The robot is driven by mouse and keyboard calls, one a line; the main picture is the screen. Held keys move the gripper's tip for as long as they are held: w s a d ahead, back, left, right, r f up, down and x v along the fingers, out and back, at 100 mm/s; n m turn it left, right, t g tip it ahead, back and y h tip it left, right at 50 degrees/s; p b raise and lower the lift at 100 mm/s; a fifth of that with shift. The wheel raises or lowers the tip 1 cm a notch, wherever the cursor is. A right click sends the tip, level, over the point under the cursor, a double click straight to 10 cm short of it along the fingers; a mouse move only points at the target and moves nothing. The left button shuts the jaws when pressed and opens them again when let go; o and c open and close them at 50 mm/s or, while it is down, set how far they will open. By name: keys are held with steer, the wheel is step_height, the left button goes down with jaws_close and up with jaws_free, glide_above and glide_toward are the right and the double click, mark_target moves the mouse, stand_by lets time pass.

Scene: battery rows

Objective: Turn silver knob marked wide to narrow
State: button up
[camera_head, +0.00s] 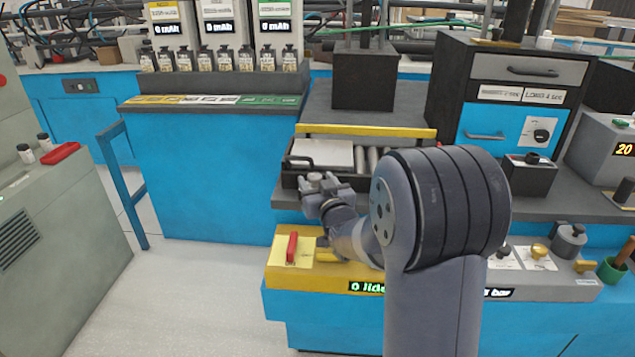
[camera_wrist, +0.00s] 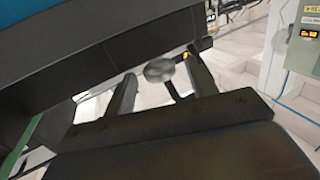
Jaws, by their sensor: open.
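No knob with a readable wide-to-narrow marking shows. A grey round knob (camera_head: 570,237) stands on the right part of the front console, and its label is too small to read. A black knob (camera_head: 541,135) sits on a white panel on the cabinet at the right. My gripper (camera_head: 322,184) is in front of the roller tray, above the yellow console end, apart from both knobs. In the wrist view its two dark fingers (camera_wrist: 157,88) are spread, with nothing held. A blurred grey round thing (camera_wrist: 159,70) shows between and beyond them; I cannot tell what it is.
A red lever (camera_head: 292,248) stands on the yellow panel below my gripper. The black roller tray (camera_head: 290,180) with a yellow bar lies behind it. A brass-coloured knob (camera_head: 539,250) and a green cup (camera_head: 612,270) are at the right. My arm hides the console's middle. Open floor lies left.

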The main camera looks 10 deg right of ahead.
steer(key=shift+c, duration=0.2)
steer(key=c, duration=0.9)
steer(key=m+h+b, duration=0.1)
steer(key=b, duration=0.1)
steer(key=shift+a+h+b, duration=0.15)
steer(key=shift+h+b, duration=0.15)
steer(key=shift+b, duration=0.05)
steer(key=shift+a+r+m+h+b, duration=0.15)
steer(key=shift+m+h+b, duration=0.3)
steer(key=shift+h, duration=0.35)
steer(key=shift+m+h, duration=0.35)
steer(key=shift+h, duration=0.35)
steer(key=o, duration=0.9)
